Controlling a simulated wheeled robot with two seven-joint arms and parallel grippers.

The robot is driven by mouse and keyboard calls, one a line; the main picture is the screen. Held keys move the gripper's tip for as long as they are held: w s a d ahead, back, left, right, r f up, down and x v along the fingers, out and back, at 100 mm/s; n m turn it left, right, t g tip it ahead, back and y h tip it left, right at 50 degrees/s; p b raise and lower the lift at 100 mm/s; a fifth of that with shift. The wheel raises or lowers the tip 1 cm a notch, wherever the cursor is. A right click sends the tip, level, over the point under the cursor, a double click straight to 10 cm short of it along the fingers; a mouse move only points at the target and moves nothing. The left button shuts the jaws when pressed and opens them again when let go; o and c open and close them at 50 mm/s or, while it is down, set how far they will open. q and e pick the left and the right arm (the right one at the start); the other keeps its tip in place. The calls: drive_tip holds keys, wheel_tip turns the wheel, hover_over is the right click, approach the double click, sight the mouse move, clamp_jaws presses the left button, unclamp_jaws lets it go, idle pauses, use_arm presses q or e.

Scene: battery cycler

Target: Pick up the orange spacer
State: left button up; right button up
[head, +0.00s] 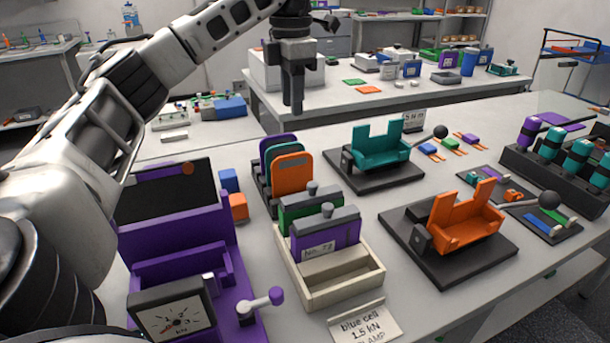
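An orange plate (292,173) with rounded upper corners stands upright at the front of a dark rack (262,184), left of centre. It looks like the orange spacer. A teal plate (281,147) and a purple plate (272,140) stand behind it in the same rack. My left gripper (294,108) hangs pointing down above and beyond the rack, apart from the plates. Its fingers overlap from this angle, so I cannot tell how far apart they are. I see nothing held. My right gripper is out of view.
A small orange block (238,207) lies left of the rack. A cream tray (340,287) with green and purple boxes is in front. A teal fixture (378,150) and an orange fixture (465,232) stand to the right. A purple press (180,262) is at front left.

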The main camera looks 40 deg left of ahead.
sight(294, 154)
use_arm(q)
drive_tip(key=shift+s+d+f+p, duration=0.1)
drive_tip(key=shift+f, duration=2.25)
drive_tip(key=shift+s+d+f+p, duration=0.1)
drive_tip(key=shift+d+f+p, duration=0.05)
drive_tip(key=shift+f, duration=2.25)
drive_tip(key=shift+s+d+f+p, duration=0.1)
drive_tip(key=shift+f, duration=2.25)
clamp_jaws()
